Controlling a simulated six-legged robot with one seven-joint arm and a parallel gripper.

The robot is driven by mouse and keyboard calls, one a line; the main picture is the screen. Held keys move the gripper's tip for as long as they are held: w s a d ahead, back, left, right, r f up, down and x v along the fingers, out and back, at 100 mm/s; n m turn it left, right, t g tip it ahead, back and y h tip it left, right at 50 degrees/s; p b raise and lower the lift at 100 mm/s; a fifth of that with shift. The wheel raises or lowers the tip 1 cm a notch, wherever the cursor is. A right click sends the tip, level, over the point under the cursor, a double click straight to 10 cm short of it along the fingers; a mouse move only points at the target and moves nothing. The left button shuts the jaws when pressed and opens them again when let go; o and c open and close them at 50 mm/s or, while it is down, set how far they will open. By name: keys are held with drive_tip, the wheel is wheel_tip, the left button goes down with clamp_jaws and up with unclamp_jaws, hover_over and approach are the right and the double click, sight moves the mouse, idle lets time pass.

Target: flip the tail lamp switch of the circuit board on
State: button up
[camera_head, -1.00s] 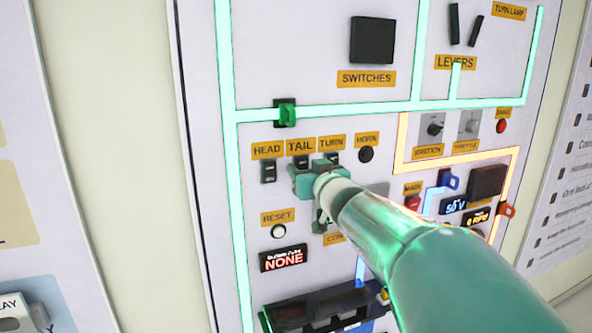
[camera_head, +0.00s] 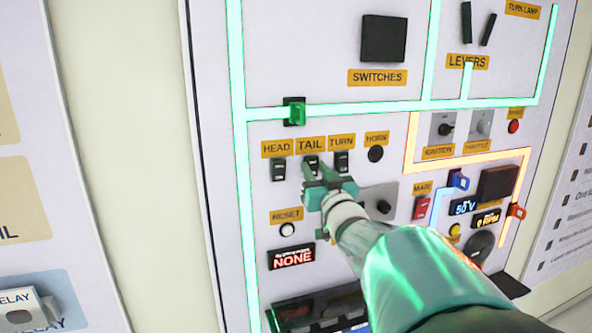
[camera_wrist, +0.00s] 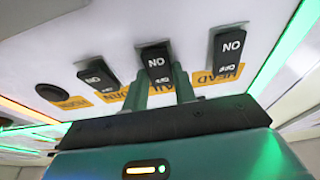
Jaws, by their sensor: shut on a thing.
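The tail lamp switch (camera_head: 311,160) is a small black rocker under the yellow TAIL label (camera_head: 311,143), between the HEAD and TURN switches. In the wrist view, which is turned upside down, it is the middle switch (camera_wrist: 156,62), with ON and OFF marks. My gripper (camera_head: 318,174) is at this switch, coming from below right. In the wrist view its two green fingers (camera_wrist: 159,88) stand on either side of the switch and are shut on it. The fingers hide the lower part of the switch in the head view. I cannot tell which way the rocker is tipped.
The HEAD switch (camera_head: 278,169) is close on the left and the TURN switch (camera_head: 342,161) close on the right. The HORN button (camera_head: 376,153) is farther right. Below are the RESET button (camera_head: 287,229) and a red NONE display (camera_head: 292,258). A green connector (camera_head: 294,111) sits above.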

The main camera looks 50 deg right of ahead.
drive_tip(key=shift+f, duration=0.1)
idle(0.3)
drive_tip(key=o, duration=1)
drive_tip(key=v, duration=1.3)
drive_tip(key=shift+s+f, duration=0.25)
drive_tip(key=shift+f, duration=0.1)
drive_tip(key=shift+a, duration=0.1)
